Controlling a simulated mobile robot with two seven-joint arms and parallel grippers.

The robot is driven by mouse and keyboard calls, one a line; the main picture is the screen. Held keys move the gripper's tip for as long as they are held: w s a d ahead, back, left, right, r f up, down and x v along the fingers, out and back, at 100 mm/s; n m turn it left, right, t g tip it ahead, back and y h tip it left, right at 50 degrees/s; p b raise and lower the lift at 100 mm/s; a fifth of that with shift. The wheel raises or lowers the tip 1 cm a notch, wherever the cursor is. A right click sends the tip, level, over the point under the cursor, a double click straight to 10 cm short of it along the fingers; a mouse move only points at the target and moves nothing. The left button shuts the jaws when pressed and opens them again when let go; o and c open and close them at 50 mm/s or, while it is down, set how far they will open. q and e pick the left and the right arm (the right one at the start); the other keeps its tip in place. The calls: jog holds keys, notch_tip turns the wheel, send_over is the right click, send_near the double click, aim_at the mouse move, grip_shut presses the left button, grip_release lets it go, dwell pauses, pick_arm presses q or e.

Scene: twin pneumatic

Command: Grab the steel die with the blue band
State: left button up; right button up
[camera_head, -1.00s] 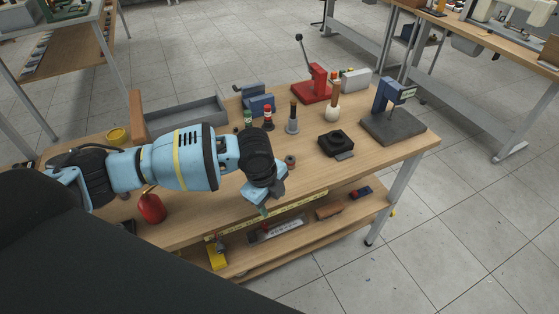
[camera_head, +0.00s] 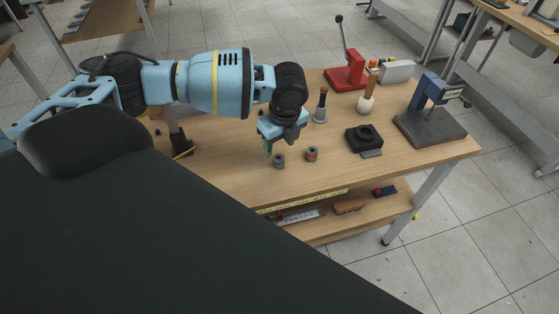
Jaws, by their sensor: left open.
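Two small, short, round dies stand on the wooden bench top. The left one (camera_head: 279,161) is grey; a blue band is too small to make out for sure. The right one (camera_head: 312,154) shows a reddish-brown band. My left gripper (camera_head: 281,145) points down, open and with nothing between its fingers, just above and behind the grey die. A teal fingertip shows to the left of that die. The gripper looks apart from both dies. My right gripper is not in view.
A black square fixture (camera_head: 363,139) stands right of the dies. A grey post (camera_head: 320,107), a white-based handle tool (camera_head: 367,94), a red lever press (camera_head: 346,74) and a blue press (camera_head: 430,110) stand farther back and right. Bench in front of the dies is clear.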

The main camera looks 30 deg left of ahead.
aim_at(279, 155)
pick_arm(q)
jog(key=shift+a+f, duration=0.1)
jog(key=shift+f, duration=2.45)
jog(key=c, duration=1.2)
